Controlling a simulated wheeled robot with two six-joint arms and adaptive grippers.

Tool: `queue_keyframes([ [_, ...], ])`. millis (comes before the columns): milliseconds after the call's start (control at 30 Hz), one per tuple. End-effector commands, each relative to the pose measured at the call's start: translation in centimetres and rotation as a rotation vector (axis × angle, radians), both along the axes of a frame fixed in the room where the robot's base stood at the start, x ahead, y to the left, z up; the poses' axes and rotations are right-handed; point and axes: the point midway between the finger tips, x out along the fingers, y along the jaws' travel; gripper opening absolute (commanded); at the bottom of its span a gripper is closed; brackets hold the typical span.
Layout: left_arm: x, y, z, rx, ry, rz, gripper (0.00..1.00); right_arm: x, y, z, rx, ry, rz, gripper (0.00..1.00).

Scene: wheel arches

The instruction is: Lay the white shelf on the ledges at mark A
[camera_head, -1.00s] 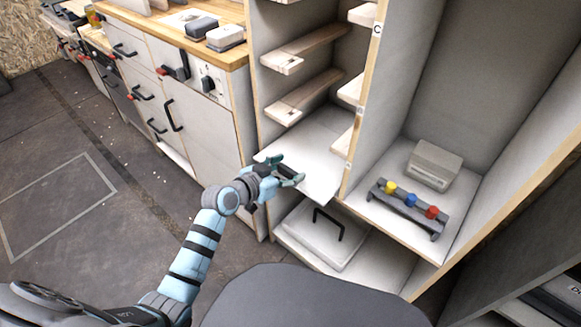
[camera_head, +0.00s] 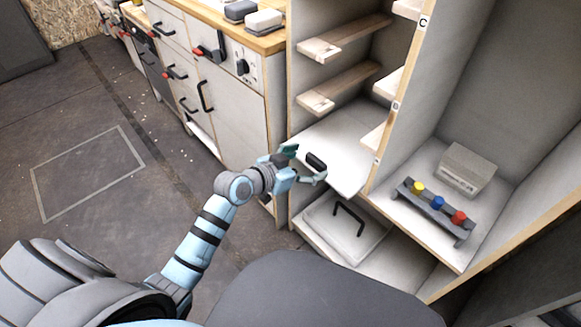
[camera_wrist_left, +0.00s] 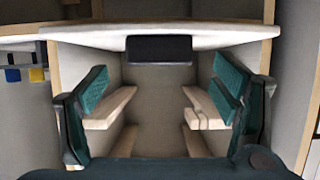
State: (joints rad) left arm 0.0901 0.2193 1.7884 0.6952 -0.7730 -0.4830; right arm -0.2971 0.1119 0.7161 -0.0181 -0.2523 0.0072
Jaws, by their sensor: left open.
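The white shelf (camera_head: 335,140) is a flat board with a black handle (camera_head: 315,161) near its front. It lies roughly level, low in the narrow bay, just below the small mark I take as A (camera_head: 376,160). What supports it is hidden, so I cannot tell whether it rests on ledges. My left gripper (camera_head: 306,167) is open at the shelf's front. In the left wrist view the shelf (camera_wrist_left: 225,34) spans the top, and the handle (camera_wrist_left: 160,49) sits between the spread fingers, beyond them and apart from both. My right gripper is out of view.
Wooden ledges (camera_head: 345,84) line the bay above the shelf. A white lidded box (camera_head: 338,231) with a black handle lies below. The right bay holds a grey box (camera_head: 466,168) and a rack with coloured knobs (camera_head: 433,210). Drawers stand left; the floor (camera_head: 75,110) there is clear.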

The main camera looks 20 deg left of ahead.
Motion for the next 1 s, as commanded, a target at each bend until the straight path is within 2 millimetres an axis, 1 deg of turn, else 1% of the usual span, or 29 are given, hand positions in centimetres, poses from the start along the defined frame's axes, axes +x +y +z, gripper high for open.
queue_keyframes([
  [100, -2.5, 1.0, 0.9, 0.007, 0.002, -0.002, 0.81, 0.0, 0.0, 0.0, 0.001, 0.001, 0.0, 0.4],
  [200, -4.4, 1.8, 1.8, 0.006, 0.002, -0.003, 0.81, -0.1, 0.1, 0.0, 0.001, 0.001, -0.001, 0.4],
  [300, -5.9, 2.4, 2.5, 0.005, 0.001, -0.003, 0.81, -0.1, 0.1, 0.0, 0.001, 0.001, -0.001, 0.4],
  [400, -6.8, 2.8, 3.0, 0.004, 0.001, -0.002, 0.81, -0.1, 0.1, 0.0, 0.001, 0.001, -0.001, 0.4],
  [567, -7.3, 2.9, 3.3, 0.0, 0.0, -0.002, 0.81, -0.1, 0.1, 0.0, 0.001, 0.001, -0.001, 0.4],
  [1000, -7.3, 2.9, 3.3, -0.002, 0.001, -0.001, 0.81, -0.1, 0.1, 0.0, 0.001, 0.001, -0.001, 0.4],
])
